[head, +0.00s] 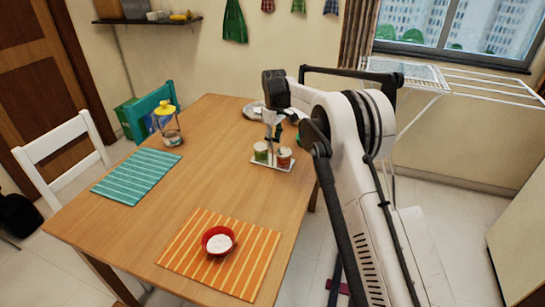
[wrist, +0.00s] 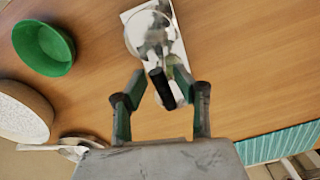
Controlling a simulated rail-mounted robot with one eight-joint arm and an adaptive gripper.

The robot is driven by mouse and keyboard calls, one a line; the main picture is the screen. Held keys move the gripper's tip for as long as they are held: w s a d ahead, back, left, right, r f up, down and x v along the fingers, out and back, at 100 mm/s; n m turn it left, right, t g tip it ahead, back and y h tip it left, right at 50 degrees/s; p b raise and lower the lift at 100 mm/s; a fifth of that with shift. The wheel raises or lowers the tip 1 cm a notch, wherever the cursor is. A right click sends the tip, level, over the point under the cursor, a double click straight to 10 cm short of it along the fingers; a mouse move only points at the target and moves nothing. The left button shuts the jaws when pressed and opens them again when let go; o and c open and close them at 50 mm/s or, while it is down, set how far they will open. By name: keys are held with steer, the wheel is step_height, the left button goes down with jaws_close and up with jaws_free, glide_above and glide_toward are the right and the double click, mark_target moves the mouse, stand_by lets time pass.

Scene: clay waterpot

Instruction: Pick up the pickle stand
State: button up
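The pickle stand (head: 257,163) is on the wooden table below my gripper (head: 272,122) in the head view. It has a pale base with a green-toned jar (head: 261,151) and a reddish jar (head: 284,156). In the wrist view the stand (wrist: 177,38) is beyond my fingertips (wrist: 160,74), with a shiny round top and a dark upright handle end (wrist: 162,89). My fingers are apart, one on each side of this handle end in the picture. I cannot tell whether they touch it. My arm hides part of the table behind the stand.
A green bowl (wrist: 44,50), a plate (wrist: 18,112) and cutlery (wrist: 70,146) lie near the stand. A jar with a yellow lid (head: 168,125) stands on the left. A red bowl (head: 218,240) rests on an orange striped mat (head: 180,255). The table's middle (head: 205,165) is clear.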

glide_above(272, 160)
step_height(272, 160, down, 4)
steer(key=shift+w+f, duration=0.1)
steer(key=shift+w, duration=0.05)
jaws_close()
